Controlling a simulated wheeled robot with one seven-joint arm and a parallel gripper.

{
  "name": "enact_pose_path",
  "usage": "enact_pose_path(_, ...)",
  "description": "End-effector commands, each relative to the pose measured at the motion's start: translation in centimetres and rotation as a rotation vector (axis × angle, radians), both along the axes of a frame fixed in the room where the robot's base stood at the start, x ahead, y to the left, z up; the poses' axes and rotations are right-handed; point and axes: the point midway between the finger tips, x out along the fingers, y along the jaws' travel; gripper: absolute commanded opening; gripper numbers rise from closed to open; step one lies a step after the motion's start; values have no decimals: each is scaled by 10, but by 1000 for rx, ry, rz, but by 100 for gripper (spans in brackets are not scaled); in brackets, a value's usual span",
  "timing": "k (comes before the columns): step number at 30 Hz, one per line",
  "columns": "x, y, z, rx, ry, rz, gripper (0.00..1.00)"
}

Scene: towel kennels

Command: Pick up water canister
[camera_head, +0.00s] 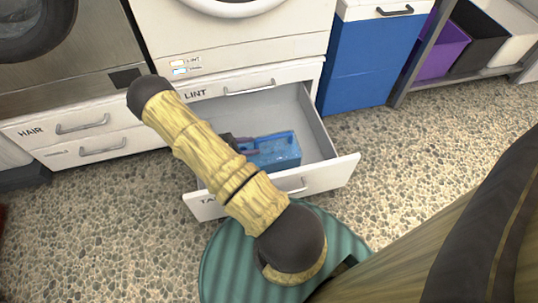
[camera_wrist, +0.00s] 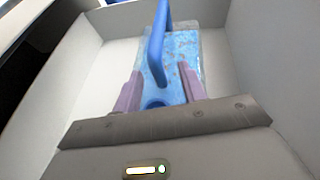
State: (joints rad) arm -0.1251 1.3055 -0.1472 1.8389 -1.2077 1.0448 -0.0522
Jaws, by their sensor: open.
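The water canister (camera_head: 276,152) is a blue, see-through box with a solid blue handle. It sits inside the open drawer, low in its middle. In the wrist view the canister (camera_wrist: 183,48) lies ahead, with its blue handle rising towards the camera. My gripper (camera_wrist: 159,84) is open, with one purple finger on each side of the canister's near, handle end. I cannot tell whether the fingers touch it. In the head view my gripper (camera_head: 241,144) is partly hidden behind my arm and reaches into the drawer beside the canister's left end.
The open drawer (camera_head: 319,127) has grey walls around the canister and a white front (camera_head: 330,176). A blue bin (camera_head: 357,70) stands to the right, then a shelf with a purple bin (camera_head: 440,46). The pebbled floor on the right is clear.

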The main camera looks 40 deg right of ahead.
Motion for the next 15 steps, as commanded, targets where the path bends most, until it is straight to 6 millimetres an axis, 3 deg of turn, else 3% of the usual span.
enact_pose_path(5,-1,-4,-4,0,0,-1,42)
enact_pose_path(15,-6,-35,-21,0,0,-2,42)
